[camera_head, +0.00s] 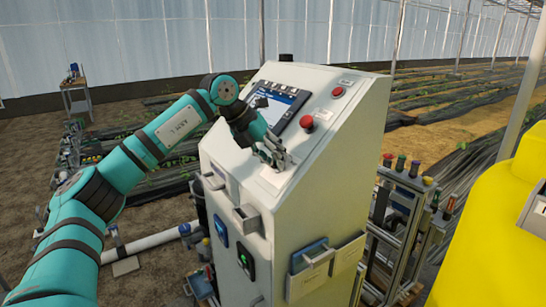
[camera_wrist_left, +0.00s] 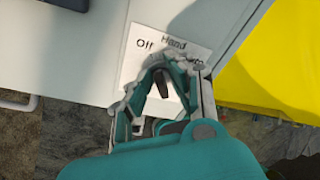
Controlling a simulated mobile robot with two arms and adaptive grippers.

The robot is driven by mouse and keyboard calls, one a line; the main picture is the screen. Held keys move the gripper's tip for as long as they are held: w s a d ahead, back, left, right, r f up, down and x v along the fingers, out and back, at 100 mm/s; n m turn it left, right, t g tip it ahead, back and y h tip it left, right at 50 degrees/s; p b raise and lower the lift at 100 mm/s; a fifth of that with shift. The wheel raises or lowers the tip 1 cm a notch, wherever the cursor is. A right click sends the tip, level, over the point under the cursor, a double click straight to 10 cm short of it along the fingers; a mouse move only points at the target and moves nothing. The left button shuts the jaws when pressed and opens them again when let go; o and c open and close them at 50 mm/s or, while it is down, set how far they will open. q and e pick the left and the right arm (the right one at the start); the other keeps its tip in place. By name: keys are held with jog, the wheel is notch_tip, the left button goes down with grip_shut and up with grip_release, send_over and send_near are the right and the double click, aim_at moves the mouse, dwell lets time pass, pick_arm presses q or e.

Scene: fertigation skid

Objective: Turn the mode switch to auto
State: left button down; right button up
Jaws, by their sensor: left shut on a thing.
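The mode switch (camera_wrist_left: 160,86) is a dark knob on a white label plate (camera_wrist_left: 142,40) on the sloped face of the grey cabinet. The plate reads "Hand" and "Off"; a third word at its right is mostly hidden by a finger. My left gripper (camera_wrist_left: 158,66) is shut on the knob, a finger on each side of it. In the head view the left gripper (camera_head: 274,154) is at the lower part of the panel, over the plate (camera_head: 272,178), and hides the knob. Which position the knob points to I cannot tell. My right gripper is not in view.
The cabinet (camera_head: 338,160) also carries a screen (camera_head: 275,103), a red mushroom button (camera_head: 306,123) and a smaller red button (camera_head: 338,92) near the switch. A yellow tank (camera_head: 490,215) stands at the right.

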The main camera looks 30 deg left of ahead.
pick_arm(q)
jog(key=m+p, duration=0.1)
jog(key=m, duration=0.2)
jog(key=shift+d+r+y, duration=0.15)
jog(key=shift+y, duration=0.25)
jog(key=m, duration=0.4)
jog(key=shift+d+m+y, duration=0.15)
jog(key=shift+m+y, duration=0.25)
jog(key=m, duration=0.4)
jog(key=shift+s+d+t+y, duration=0.15)
jog(key=shift+t+y, duration=0.15)
jog(key=shift+s+m+t+b, duration=0.1)
jog(key=shift+m+t+b, duration=0.25)
jog(key=shift+m, duration=1.35)
jog(key=c, duration=1.4)
grip_release()
jog(key=shift+d, duration=0.1)
jog(key=v, duration=1.2)
jog(key=shift+d, duration=0.15)
